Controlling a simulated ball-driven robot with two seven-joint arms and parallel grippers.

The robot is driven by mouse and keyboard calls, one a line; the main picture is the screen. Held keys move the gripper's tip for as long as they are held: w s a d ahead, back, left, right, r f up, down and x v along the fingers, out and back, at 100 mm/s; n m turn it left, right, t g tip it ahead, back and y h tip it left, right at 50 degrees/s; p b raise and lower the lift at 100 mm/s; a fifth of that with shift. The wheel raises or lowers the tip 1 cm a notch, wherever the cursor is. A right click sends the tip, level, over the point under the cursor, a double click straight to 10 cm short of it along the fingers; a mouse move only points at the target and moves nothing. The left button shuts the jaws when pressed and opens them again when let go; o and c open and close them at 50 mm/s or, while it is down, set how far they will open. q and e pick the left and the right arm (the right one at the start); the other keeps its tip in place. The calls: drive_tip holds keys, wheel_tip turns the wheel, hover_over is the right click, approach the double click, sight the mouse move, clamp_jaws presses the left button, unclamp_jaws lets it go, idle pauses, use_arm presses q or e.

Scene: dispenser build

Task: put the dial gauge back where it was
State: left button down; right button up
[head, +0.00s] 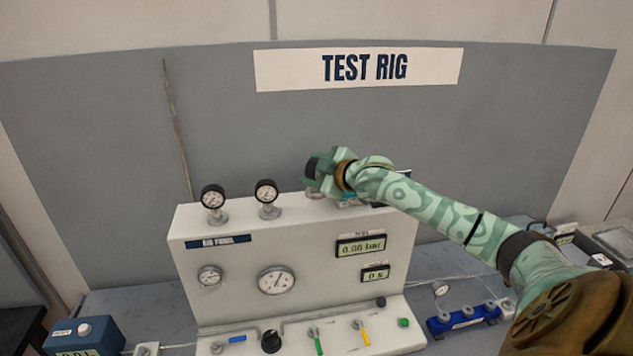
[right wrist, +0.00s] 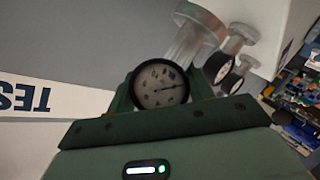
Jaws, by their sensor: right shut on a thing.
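My right gripper (head: 318,176) is at the top edge of the white test rig panel (head: 330,215), to the right of two mounted gauges. It is shut on a dial gauge, which shows in the right wrist view (right wrist: 160,87) as a white face with a dark rim between the fingers. In the head view only the gauge's dark edge (head: 311,167) shows. A grey metal post (right wrist: 192,38) stands right by the held gauge in the right wrist view; I cannot tell whether they touch. My left gripper is not in view.
Two similar gauges, left (head: 213,197) and right (head: 266,192), stand on posts on the panel top. The panel front carries dials, displays and valves. A blue box (head: 84,336) stands at lower left and a blue manifold (head: 463,320) at lower right.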

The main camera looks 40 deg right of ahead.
drive_tip(key=shift+w+d+f, duration=0.4)
drive_tip(key=shift+d+f, duration=0.2)
drive_tip(key=shift+f, duration=0.2)
drive_tip(key=f, duration=0.1)
drive_tip(key=f+p, duration=0.1)
drive_tip(key=f, duration=0.1)
drive_tip(key=shift+w+d, duration=0.15)
drive_tip(key=shift+d, duration=0.05)
drive_tip(key=shift+f, duration=0.4)
drive_tip(key=shift+f, duration=0.15)
drive_tip(key=o, duration=1.1)
